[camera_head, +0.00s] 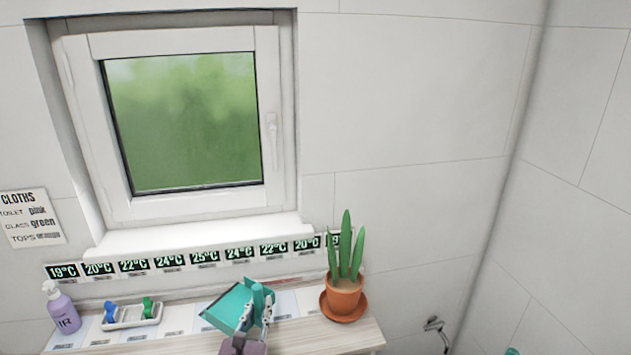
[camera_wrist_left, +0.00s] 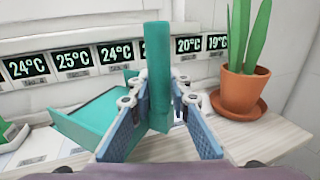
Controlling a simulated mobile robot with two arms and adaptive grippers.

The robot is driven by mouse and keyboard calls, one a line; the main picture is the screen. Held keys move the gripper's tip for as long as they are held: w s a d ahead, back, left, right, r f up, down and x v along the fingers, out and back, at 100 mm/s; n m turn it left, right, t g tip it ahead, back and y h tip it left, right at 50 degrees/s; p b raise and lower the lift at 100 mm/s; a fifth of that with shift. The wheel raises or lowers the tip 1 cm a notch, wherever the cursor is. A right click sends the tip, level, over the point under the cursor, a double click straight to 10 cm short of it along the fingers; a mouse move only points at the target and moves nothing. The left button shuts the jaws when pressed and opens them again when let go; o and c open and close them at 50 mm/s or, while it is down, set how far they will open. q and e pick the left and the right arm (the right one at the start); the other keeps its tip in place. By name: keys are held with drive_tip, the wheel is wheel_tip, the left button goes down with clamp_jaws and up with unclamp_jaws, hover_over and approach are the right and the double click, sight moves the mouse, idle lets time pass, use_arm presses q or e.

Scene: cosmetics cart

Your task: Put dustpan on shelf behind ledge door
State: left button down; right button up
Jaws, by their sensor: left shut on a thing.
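The teal dustpan (camera_head: 229,308) is over the wooden ledge (camera_head: 345,335), its flat pan tilted to the left of its handle. My left gripper (camera_head: 265,314) is shut on the dustpan's handle. In the left wrist view, the upright handle of the dustpan (camera_wrist_left: 157,65) stands between the two blue finger pads of the left gripper (camera_wrist_left: 160,105), with the pan (camera_wrist_left: 92,117) to the left. I cannot tell whether the pan touches the ledge. No ledge door or shelf behind one can be made out. My right gripper is not in view.
A potted plant (camera_head: 343,294) on a saucer stands right of the dustpan. A white tray (camera_head: 132,316) with blue and green items and a purple bottle (camera_head: 62,310) stand at left. Several temperature displays (camera_head: 205,257) line the wall below a closed window (camera_head: 184,122).

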use_arm(q)
drive_tip(key=s+f+b, duration=0.2)
drive_tip(key=s+b, duration=0.1)
drive_tip(key=s, duration=0.5)
drive_tip(key=s+f+b, duration=0.2)
drive_tip(key=s, duration=0.7)
drive_tip(key=s+a+r+b, duration=0.1)
drive_tip(key=s+r+b, duration=0.3)
drive_tip(key=s, duration=0.8)
drive_tip(key=shift+a+r+y, duration=0.3)
drive_tip(key=shift+a+r, duration=0.05)
drive_tip(key=shift+r, duration=0.35)
